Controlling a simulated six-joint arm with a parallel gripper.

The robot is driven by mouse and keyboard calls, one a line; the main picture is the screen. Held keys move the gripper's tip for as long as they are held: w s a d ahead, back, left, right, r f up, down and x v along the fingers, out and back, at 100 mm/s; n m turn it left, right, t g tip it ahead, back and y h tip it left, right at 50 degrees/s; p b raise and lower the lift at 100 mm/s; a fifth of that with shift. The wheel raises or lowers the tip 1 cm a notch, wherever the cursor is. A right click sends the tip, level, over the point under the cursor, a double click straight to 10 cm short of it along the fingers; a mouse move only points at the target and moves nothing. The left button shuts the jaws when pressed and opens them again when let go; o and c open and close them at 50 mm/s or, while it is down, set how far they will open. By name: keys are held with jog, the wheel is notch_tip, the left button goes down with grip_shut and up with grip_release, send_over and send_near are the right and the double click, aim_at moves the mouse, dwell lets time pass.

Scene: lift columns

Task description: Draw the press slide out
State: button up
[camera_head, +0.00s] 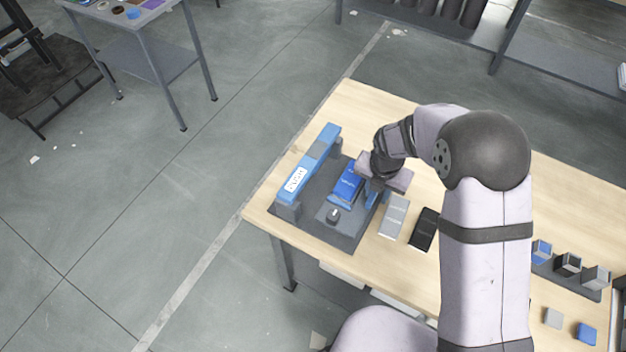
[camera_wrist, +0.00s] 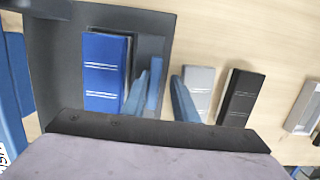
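The press has a dark grey base (camera_head: 310,215) on the wooden table, with a blue beam (camera_head: 313,160) across its left side. A blue block (camera_head: 348,183) with pale markings lies on the base; it also shows in the wrist view (camera_wrist: 103,72) with white stripes. My gripper (camera_head: 377,197) is low at the right side of the base, right of the block. In the wrist view my gripper (camera_wrist: 160,98) has its two blue fingers apart. A narrow blue upright piece (camera_wrist: 155,84), perhaps the slide's handle, shows between them, nearer the left finger. Contact cannot be told.
A grey block (camera_head: 393,216) and a black block (camera_head: 424,230) lie on the table just right of the base. A dark rack (camera_head: 570,279) with several small blocks stands further right.

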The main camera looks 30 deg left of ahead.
jog(key=shift+s+r+p, duration=0.15)
jog(key=shift+r+p, duration=0.4)
jog(key=shift+p, duration=0.05)
notch_tip(320, 180, up, 6)
jog(key=p, duration=0.5)
jog(key=shift+f, duration=0.15)
